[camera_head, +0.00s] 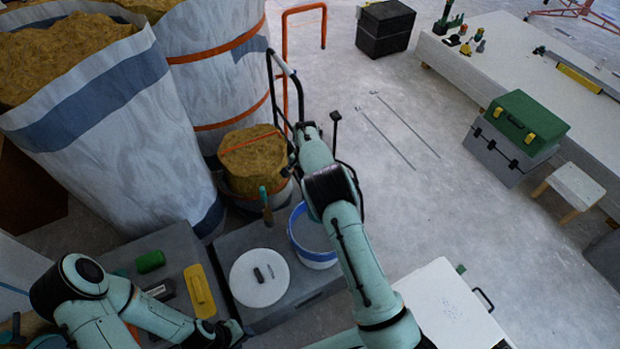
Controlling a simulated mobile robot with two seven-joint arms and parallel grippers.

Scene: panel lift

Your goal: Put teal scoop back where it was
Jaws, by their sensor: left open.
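A tool with a teal upper part and a brown lower part (265,203) stands near the straw-filled bucket (250,158), at the edge of the grey case; it may be the teal scoop, but it is too small to be sure. My left gripper (232,332) is low in the view, beside the grey case and below the yellow float. It is open, and I see nothing between its fingers. My right arm reaches up past the white-and-blue bucket (310,238). Its end is by the straw-filled bucket, and its fingers cannot be made out.
A white round lid (259,278) with small dark items lies on the grey case. A yellow float (199,291) and a green item (150,261) lie to its left. Large straw sacks (110,95) stand behind. The floor at right is mostly clear before a green toolbox (527,122).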

